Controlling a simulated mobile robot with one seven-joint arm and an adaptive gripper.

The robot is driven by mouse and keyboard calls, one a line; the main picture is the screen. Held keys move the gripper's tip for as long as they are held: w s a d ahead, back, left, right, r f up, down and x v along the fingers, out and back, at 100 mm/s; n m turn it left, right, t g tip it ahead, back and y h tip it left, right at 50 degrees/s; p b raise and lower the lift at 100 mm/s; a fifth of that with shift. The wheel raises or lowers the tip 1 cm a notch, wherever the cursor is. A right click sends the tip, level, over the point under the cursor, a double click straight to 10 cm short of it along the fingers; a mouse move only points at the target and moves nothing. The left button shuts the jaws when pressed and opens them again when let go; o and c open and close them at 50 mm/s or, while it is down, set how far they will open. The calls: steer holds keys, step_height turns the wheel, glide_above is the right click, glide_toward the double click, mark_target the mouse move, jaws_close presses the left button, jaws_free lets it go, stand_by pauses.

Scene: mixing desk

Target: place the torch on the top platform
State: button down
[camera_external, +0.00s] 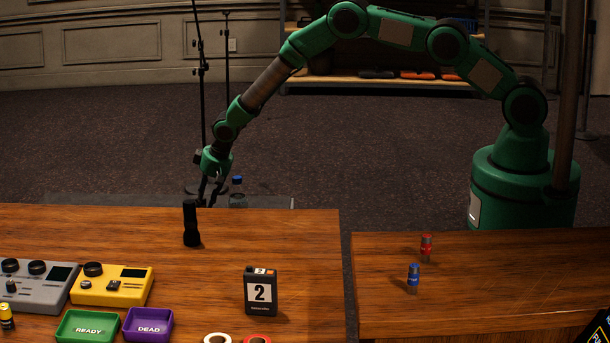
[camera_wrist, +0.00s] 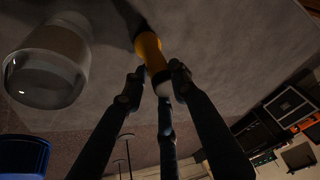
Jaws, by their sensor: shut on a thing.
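My gripper (camera_external: 209,193) is low behind the far edge of the left desk. The held cylinder cannot be made out in the external view. A black torch-shaped thing (camera_external: 191,224) stands upright on the desk, just in front of my gripper. A grey platform (camera_external: 270,202) shows behind the desk.
A blue-capped bottle (camera_external: 237,192) stands behind the desk, right of my gripper. A large pale round thing (camera_wrist: 47,62) is close on the left in the wrist view. The desk holds a black box marked 2 (camera_external: 261,291), trays (camera_external: 148,324) and consoles (camera_external: 112,285).

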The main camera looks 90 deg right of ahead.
steer(key=shift+f, duration=0.1)
steer(key=c, duration=1.4)
jaws_free()
steer(key=shift+v, duration=1)
steer(key=p+v, duration=0.1)
steer(key=v, duration=0.9)
steer(key=shift+r, duration=0.25)
